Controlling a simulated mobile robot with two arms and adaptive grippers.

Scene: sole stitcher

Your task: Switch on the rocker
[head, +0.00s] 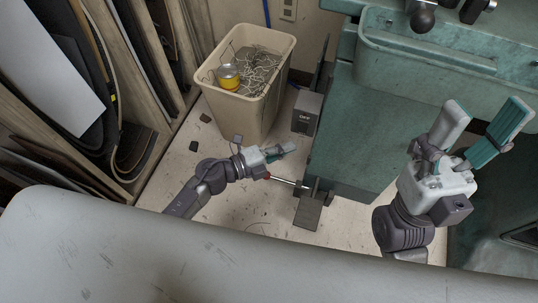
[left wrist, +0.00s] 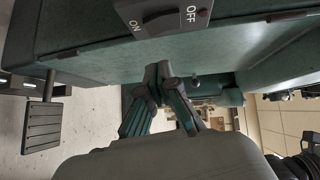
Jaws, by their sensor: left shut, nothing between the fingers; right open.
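My left gripper (head: 286,149) is shut and empty, just below the switch box in the head view. Its closed fingertips (left wrist: 164,68) show below the rocker in the left wrist view, apart from it. My right gripper (head: 489,108) is open and empty in front of the machine.
The green machine (head: 350,145) fills the right. A red-tipped rod (head: 283,181) and a pedal (head: 308,212) are below my left gripper. A beige bin (head: 240,108) with scraps stands behind it. Sheet racks (head: 160,75) line the left. Floor between is mostly clear.

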